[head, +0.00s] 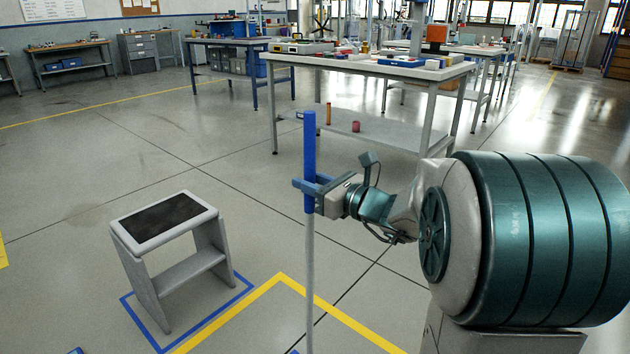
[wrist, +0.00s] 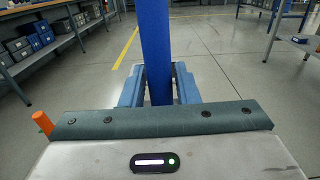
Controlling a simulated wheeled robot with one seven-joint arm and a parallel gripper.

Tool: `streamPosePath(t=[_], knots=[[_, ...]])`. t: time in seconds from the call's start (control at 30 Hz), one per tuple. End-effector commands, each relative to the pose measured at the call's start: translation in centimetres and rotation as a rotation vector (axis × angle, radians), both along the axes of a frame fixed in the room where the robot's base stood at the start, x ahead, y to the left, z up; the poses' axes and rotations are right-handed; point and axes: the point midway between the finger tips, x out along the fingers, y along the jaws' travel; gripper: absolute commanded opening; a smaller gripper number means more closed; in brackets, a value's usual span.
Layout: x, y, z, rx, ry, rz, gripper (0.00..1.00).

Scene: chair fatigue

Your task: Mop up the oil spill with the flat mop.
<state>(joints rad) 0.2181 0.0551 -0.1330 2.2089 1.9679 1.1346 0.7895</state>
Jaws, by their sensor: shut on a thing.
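The flat mop's handle (head: 309,150) stands upright in the head view, with a blue grip at the top and a pale shaft running down out of the picture. My gripper (head: 308,193) is shut around the lower part of the blue grip. In the wrist view the blue grip (wrist: 155,45) rises between the two blue fingers of my gripper (wrist: 160,88). The mop head is below the frame and out of sight. No oil spill can be made out in either view.
A grey step stool (head: 175,245) stands at the left inside blue floor tape. Yellow tape (head: 280,277) crosses the floor in front. A workbench (head: 370,68) with a lower shelf stands behind the mop. Floor between stool and bench is clear.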

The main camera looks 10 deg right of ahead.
Motion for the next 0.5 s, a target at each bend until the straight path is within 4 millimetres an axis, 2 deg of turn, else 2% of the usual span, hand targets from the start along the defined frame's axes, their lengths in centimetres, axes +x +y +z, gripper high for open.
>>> streamPosePath(t=[0.37,0.5], knots=[[-0.29,0.36,-0.08,0.007,0.006,0.000,0.00],[-0.28,0.34,0.60,0.006,0.006,0.000,0.00]])
